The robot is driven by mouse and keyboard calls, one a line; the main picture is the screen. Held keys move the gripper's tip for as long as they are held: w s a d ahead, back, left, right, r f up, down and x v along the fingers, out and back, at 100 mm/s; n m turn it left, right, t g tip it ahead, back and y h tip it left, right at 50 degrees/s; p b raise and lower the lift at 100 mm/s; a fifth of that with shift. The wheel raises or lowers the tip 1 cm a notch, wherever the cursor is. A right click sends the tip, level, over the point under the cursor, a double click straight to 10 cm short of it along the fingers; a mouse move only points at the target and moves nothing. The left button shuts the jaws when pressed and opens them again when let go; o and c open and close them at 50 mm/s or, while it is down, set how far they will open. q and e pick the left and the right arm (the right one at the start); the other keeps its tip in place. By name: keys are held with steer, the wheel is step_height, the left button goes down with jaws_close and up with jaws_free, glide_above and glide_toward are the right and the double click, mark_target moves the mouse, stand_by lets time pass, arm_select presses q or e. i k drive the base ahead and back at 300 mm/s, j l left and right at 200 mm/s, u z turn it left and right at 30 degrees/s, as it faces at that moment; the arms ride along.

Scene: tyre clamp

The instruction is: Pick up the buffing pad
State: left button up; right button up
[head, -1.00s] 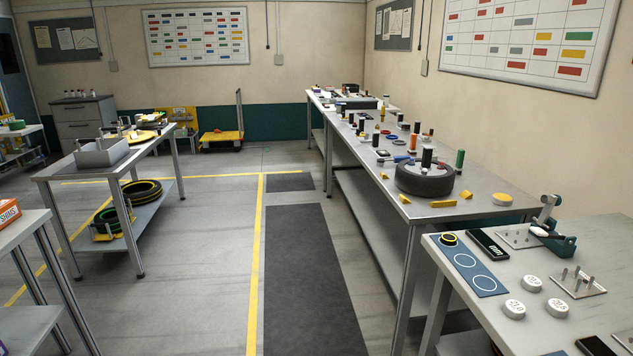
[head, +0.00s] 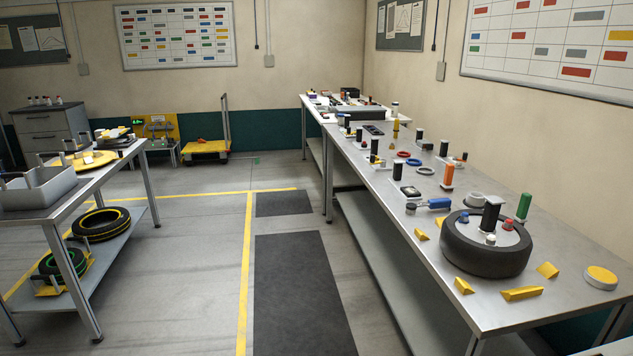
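A round pad with a yellow top and a pale grey rim (head: 601,277), which looks like the buffing pad, lies flat near the right end of the long metal bench (head: 560,318) in the head view. It stands apart from the other things there. Neither of my grippers shows in the head view.
A black tyre (head: 486,252) with a black post lies left of the pad. Yellow wedges (head: 521,294) sit around it. A green-handled item (head: 523,206) stands behind. A second bench (head: 40,216) is at left. The floor between is clear, with dark mats (head: 300,290).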

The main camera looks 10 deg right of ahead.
mark_target(447, 185)
steer(key=i+j, duration=0.1)
steer(key=i, duration=1.6)
steer(key=l+z, duration=0.05)
steer(key=l, duration=0.05)
